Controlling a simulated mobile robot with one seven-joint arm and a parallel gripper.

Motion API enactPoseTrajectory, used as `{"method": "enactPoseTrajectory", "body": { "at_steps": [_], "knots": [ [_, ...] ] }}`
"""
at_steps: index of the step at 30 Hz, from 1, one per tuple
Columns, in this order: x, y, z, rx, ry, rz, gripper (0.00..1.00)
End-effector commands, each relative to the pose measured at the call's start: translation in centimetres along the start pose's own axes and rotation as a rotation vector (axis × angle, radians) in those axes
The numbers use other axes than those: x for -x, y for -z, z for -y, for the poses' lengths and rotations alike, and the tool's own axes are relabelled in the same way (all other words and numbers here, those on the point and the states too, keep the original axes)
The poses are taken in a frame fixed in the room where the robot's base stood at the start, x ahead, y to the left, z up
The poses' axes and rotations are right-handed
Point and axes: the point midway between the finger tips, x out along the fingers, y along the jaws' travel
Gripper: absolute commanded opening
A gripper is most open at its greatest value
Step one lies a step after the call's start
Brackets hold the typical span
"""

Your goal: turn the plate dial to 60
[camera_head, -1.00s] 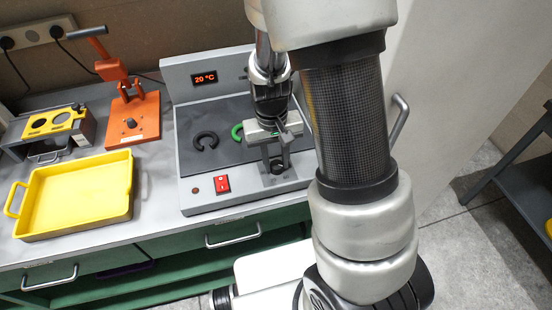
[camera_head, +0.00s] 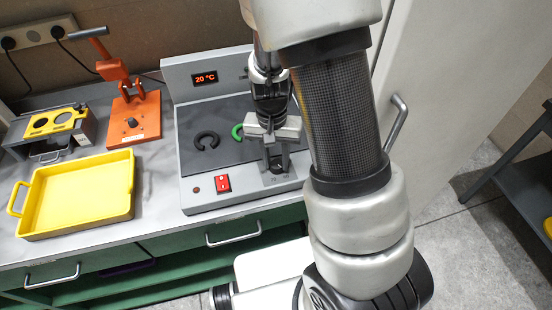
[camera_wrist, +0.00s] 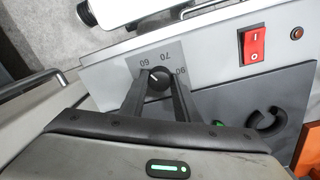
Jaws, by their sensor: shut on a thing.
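The black plate dial (camera_wrist: 158,82) is on the press's front panel, with printed numbers around it in the wrist view. Its white mark points to the upper left in that view, roughly toward the leftmost label, which looks like an upside-down 60. My gripper (camera_wrist: 156,86) is shut on the dial, one finger on each side. The display (camera_head: 206,78) reads 20 °C.
A red switch (camera_head: 222,183) sits left of the dial. A black ring (camera_head: 206,140) and a partly hidden green ring (camera_head: 237,132) lie on the dark plate. A yellow tray (camera_head: 75,215) and an orange press (camera_head: 133,118) stand left. A cabinet handle (camera_head: 397,122) is at right.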

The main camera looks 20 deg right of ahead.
Motion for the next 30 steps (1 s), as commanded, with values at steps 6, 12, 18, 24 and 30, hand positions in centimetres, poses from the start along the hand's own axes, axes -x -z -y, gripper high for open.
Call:
{"method": "enactPoseTrajectory", "body": {
  "at_steps": [6,12,18,24,30],
  "knots": [
    [0.1,0.2,0.1,0.001,0.002,-0.004,0.06],
    [0.1,0.1,0.0,0.001,0.001,-0.003,0.47],
    [0.1,0.1,0.0,0.001,0.001,-0.002,0.47],
    [2.0,0.1,0.1,0.002,0.004,-0.005,0.47],
    [6.6,0.1,0.1,0.003,0.005,-0.007,0.47]
  ]
}}
